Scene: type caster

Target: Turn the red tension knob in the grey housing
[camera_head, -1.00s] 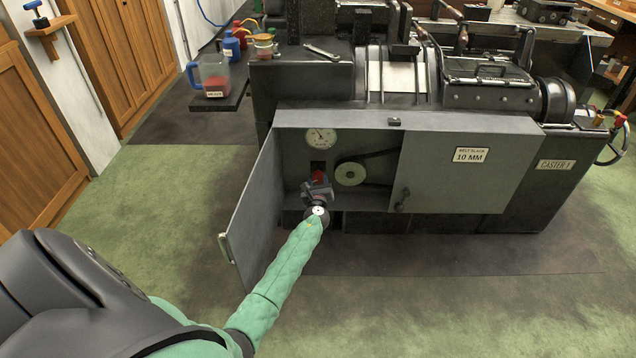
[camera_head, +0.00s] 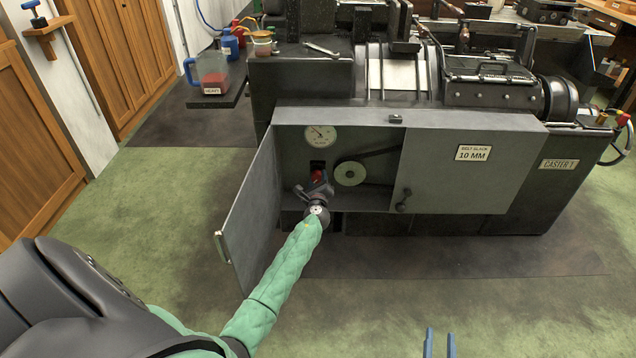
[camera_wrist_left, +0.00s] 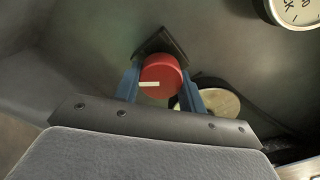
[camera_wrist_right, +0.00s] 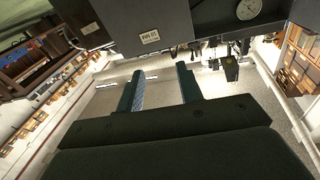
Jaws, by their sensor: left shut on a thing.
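The red tension knob (camera_head: 318,174) sits in the open bay of the grey housing (camera_head: 430,135), below a round dial gauge (camera_head: 320,136). The left wrist view shows the knob (camera_wrist_left: 163,72) close up, with a white mark across its left part and a dark square plate behind it. My left gripper (camera_head: 318,185) is shut on the knob, with one blue finger on either side. In the head view its jaws partly hide the knob. My right gripper (camera_head: 438,343) shows only its blue fingertips at the bottom edge. The right wrist view shows it (camera_wrist_right: 161,88) open and empty.
A pulley with a belt (camera_head: 350,174) is just right of the knob. The opened cover door (camera_head: 252,215) stands left of my left forearm. A jug (camera_head: 211,75) stands on a side shelf. The floor before the machine is clear.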

